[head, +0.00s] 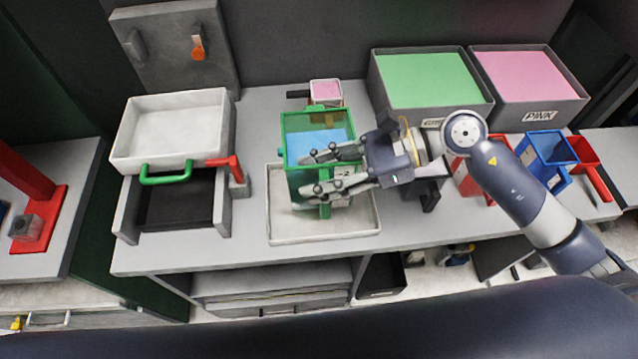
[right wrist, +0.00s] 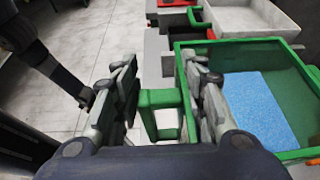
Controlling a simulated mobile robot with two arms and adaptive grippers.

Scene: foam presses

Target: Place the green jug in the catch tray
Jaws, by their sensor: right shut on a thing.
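The green jug (head: 316,121) is an open, box-shaped vessel with blue material (head: 322,138) inside. In the head view it is over the pale, shallow catch tray (head: 358,224); I cannot tell whether its base touches the tray floor. My right gripper (head: 310,174) reaches in from the right, its fingers in front of the jug. In the right wrist view the jug's green handle (right wrist: 160,112) is between the two fingers (right wrist: 163,100), which are shut on it. The gripper hides part of the jug's front. My left gripper is not in view.
A press with a white tray (head: 172,122) and green handle stands left of the catch tray. Bins of green foam (head: 430,80) and pink foam (head: 525,75) are at the back right. A small pink-filled cup (head: 326,92) stands behind the jug. Red and blue jugs (head: 545,155) stand right.

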